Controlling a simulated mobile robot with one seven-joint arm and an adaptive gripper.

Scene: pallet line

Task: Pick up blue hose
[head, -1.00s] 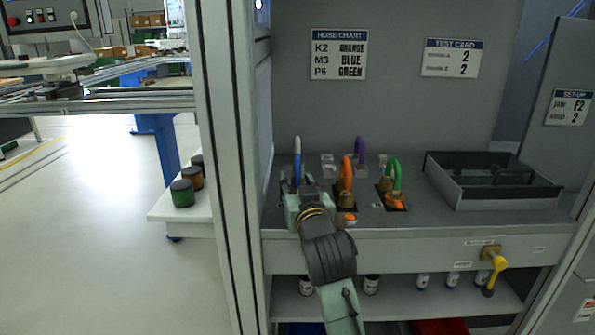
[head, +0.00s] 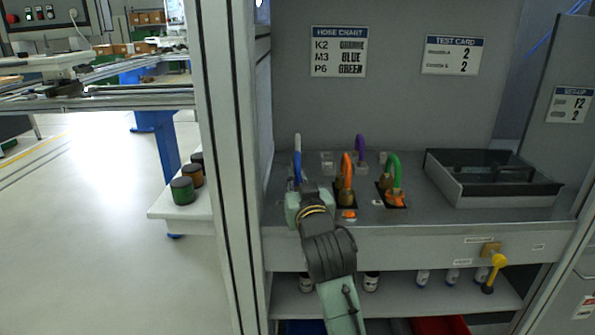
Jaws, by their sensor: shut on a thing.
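The blue hose (head: 297,159) stands upright at the left end of the grey bench, a narrow loop with a white upper part. My gripper (head: 298,182) is at its lower part, shut on it. The fingertips and the hose's base are mostly hidden behind my wrist, so I cannot tell whether the base is clear of the bench.
To the right stand an orange hose (head: 347,170), a purple hose (head: 361,148) and a green hose (head: 394,171). A dark open tray (head: 505,195) sits at the bench's right. A frame post (head: 222,150) rises close on the left. A yellow-handled valve (head: 496,265) sticks out in front.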

